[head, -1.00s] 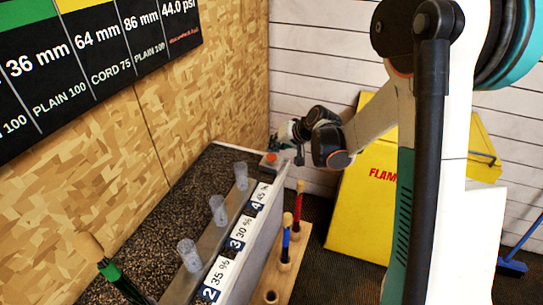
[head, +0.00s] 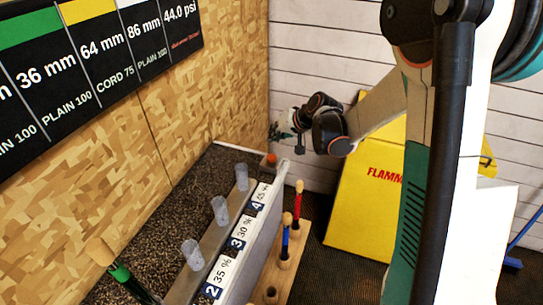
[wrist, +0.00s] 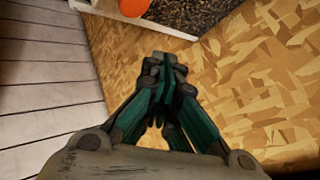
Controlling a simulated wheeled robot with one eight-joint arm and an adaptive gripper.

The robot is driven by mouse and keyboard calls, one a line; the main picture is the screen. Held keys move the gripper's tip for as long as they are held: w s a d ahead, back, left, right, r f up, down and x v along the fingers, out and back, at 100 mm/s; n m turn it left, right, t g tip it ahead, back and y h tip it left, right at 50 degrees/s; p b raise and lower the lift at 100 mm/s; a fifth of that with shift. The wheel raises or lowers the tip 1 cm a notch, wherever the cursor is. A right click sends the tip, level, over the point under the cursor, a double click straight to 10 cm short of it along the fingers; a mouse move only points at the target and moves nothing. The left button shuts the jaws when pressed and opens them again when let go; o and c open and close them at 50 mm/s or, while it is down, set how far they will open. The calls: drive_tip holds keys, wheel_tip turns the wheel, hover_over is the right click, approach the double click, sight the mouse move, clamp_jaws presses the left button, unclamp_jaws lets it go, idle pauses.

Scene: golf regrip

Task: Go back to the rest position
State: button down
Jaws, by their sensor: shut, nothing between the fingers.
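My gripper (head: 280,132) shows small in the head view, at the end of my arm near the corner of the wood-chip wall and the white plank wall. It is above the far end of the bench, clear of the orange button (head: 270,159). In the wrist view my gripper (wrist: 165,68) has its teal and dark fingers together at the tips, with nothing between them. The orange button (wrist: 132,7) also shows at the top edge of the wrist view, apart from the fingers.
Several clear cups (head: 220,210) stand along the bench ledge. Red (head: 298,205) and blue (head: 286,238) sticks stand in a wooden rack (head: 291,280). A green stick (head: 122,276) leans at the lower left. A yellow cabinet (head: 365,205) stands behind my arm.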

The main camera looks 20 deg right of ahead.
idle(0.4)
drive_tip(key=s+a+r+n+h+b, duration=0.1)
drive_tip(key=s+r, duration=0.4)
drive_tip(key=s, duration=0.3)
drive_tip(key=s+a+r+h, duration=0.1)
drive_tip(key=s+r, duration=0.4)
drive_tip(key=s, duration=0.3)
drive_tip(key=s+d+f+n+h+b, duration=0.1)
drive_tip(key=s+n+h, duration=0.1)
drive_tip(key=s, duration=1.6)
drive_tip(key=shift+g+h, duration=0.3)
drive_tip(key=shift+g, duration=0.1)
